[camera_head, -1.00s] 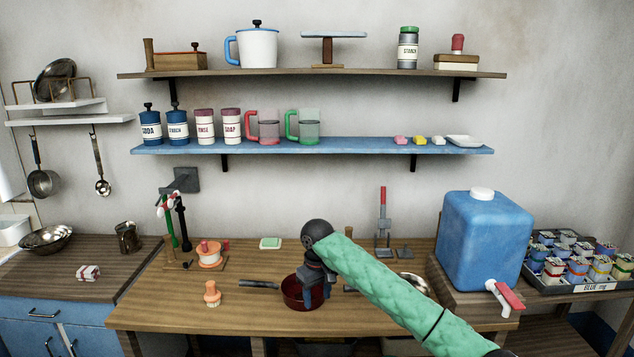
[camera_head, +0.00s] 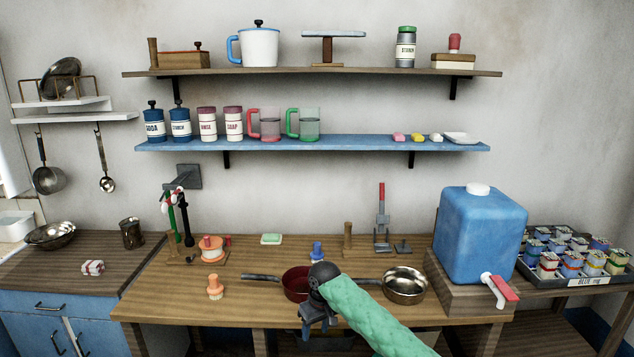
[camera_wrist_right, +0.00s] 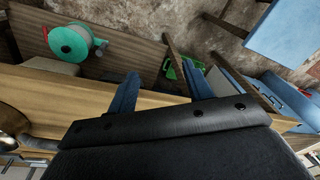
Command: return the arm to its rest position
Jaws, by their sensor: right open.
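My right arm, in a green sleeve, comes in from the lower right of the head view. My right gripper (camera_head: 315,325) points down in front of the wooden bench's front edge (camera_head: 215,310). In the right wrist view the two blue fingers of this gripper (camera_wrist_right: 162,88) stand wide apart with nothing between them. My left arm and gripper are not in view. The dark red pan (camera_head: 294,280) on the bench is partly hidden behind my right wrist.
A steel pan (camera_head: 405,285) stands on the bench right of my wrist. A small blue object (camera_head: 317,252) stands behind the wrist. A blue water tank (camera_head: 480,235) with a tap stands at the right. An orange peg-like piece (camera_head: 215,286) stands at the bench's left front.

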